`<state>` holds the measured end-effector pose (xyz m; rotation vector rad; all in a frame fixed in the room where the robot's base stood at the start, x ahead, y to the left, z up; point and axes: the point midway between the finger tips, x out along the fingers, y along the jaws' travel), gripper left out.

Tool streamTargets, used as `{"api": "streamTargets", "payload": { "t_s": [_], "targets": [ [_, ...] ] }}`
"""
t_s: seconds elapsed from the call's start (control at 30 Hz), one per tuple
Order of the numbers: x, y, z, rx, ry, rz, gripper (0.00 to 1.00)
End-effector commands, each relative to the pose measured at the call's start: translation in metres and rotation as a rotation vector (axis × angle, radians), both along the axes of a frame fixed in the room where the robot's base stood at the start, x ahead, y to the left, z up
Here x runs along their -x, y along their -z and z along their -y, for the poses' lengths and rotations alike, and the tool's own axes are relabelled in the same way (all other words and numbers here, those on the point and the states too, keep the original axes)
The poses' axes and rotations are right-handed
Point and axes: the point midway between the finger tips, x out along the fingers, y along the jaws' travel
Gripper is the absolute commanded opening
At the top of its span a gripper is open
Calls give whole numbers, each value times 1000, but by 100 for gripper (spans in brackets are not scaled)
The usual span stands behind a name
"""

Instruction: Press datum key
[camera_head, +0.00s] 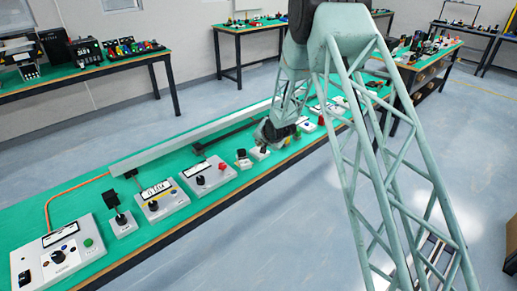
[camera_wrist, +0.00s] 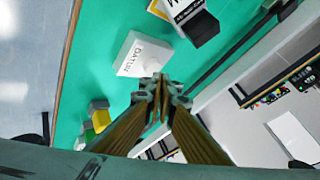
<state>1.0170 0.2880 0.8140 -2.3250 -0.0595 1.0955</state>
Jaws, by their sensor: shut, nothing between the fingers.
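In the head view my gripper (camera_head: 272,138) is low over the middle of the long green bench. A small white box (camera_head: 260,153) sits just below it, partly hidden; its label is too small to read.
A white device with a black part (camera_wrist: 198,26) stands beyond the datum key. Grey, yellow and green blocks (camera_wrist: 97,122) lie at the lower left. In the head view, control boxes with knobs (camera_head: 163,199) line the green bench (camera_head: 95,270). A grey rail (camera_head: 190,140) runs along its back.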

Motion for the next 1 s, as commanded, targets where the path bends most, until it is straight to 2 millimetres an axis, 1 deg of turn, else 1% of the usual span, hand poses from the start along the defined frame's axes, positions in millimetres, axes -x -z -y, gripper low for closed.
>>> {"api": "streamTargets", "payload": {
  "t_s": [0.17, 0.67, 1.0],
  "targets": [
    [0, -6, 0, 0, 0, 0, 0],
    [0, -8, 0, 0, 1, 1, 0],
    [0, -28, 0, -1, 1, 1, 0]
  ]
}}
